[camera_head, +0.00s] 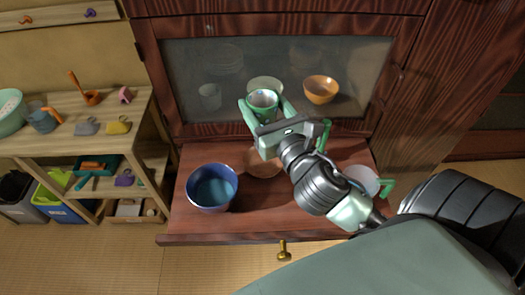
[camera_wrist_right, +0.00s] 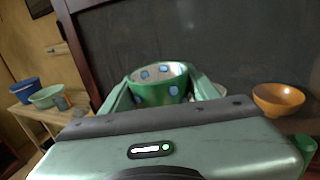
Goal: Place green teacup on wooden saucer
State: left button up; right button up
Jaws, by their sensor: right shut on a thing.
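The green teacup (camera_head: 262,104), with pale blue spots, is held upright between the fingers of my right gripper (camera_head: 262,101), which is shut on it. The teacup also shows in the right wrist view (camera_wrist_right: 158,93), between the green fingers. A round brown disc, apparently the wooden saucer (camera_head: 262,164), lies on the wooden ledge below the gripper. The gripper and wrist hide part of it. The teacup appears beyond the saucer, towards the cabinet panel, and apart from it. My left gripper is not in view.
A blue bowl (camera_head: 212,190) stands left on the ledge (camera_head: 190,222). A whitish cup (camera_head: 361,178) with a green handle stands right, partly behind my arm. An orange bowl (camera_head: 320,90) and a pale green bowl (camera_head: 265,84) are near the dark panel. Shelves with tools stand left.

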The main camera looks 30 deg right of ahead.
jog(key=f+b, duration=0.3)
jog(key=f, duration=0.9)
jog(key=shift+d, duration=0.2)
pick_arm(q)
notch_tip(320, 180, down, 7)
jog(key=b, duration=0.2)
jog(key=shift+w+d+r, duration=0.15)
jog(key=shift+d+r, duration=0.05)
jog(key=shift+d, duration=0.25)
pick_arm(e)
jog(key=shift+f, duration=2)
jog(key=shift+f, duration=0.1)
jog(key=o, duration=1.6)
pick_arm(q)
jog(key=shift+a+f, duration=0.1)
